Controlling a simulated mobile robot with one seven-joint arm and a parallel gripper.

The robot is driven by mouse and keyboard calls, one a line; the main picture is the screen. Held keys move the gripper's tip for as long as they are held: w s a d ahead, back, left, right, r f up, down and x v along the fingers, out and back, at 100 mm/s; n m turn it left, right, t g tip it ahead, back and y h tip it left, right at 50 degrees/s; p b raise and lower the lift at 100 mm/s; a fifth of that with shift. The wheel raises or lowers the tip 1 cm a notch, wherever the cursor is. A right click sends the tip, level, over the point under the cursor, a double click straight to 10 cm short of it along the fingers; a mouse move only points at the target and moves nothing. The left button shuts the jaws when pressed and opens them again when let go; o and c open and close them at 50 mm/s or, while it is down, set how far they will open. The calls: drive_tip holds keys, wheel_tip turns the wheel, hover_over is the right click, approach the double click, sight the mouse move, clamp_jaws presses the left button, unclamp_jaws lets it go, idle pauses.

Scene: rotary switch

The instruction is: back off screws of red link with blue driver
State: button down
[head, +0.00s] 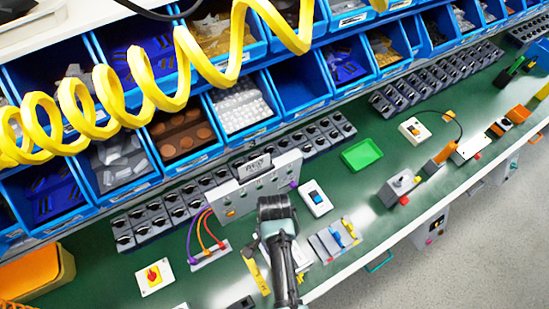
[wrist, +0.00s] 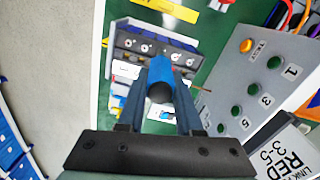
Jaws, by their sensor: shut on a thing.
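My gripper (wrist: 160,112) is shut on the blue driver (wrist: 162,72), whose blue handle and dark round end show between the fingers in the wrist view. In the head view my gripper (head: 280,238) is in front of the grey panel (head: 240,192), and the driver is hidden. Purple, orange and red wires (head: 208,232) run from the panel's left part to a low block (head: 211,256). Which wire is the red link I cannot tell, and its screws are too small to make out. A card (wrist: 288,152) reading "LINK RED 3-5" shows in the wrist view.
The panel shows an orange button (wrist: 246,46) and green buttons. A dark grey block (wrist: 150,46) lies beyond the driver. A rack with blue and yellow parts (head: 334,238) is right of my gripper. Blue bins (head: 180,138) line the back. A green tray (head: 361,154) stands right.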

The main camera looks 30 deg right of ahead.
drive_tip(key=n, duration=0.3)
drive_tip(key=shift+n, duration=0.9)
drive_tip(key=n, duration=0.2)
drive_tip(key=shift+n, duration=0.4)
drive_tip(key=shift+a+n, duration=0.1)
drive_tip(key=shift+n, duration=0.8)
drive_tip(key=n, duration=0.4)
drive_tip(key=shift+n, duration=0.3)
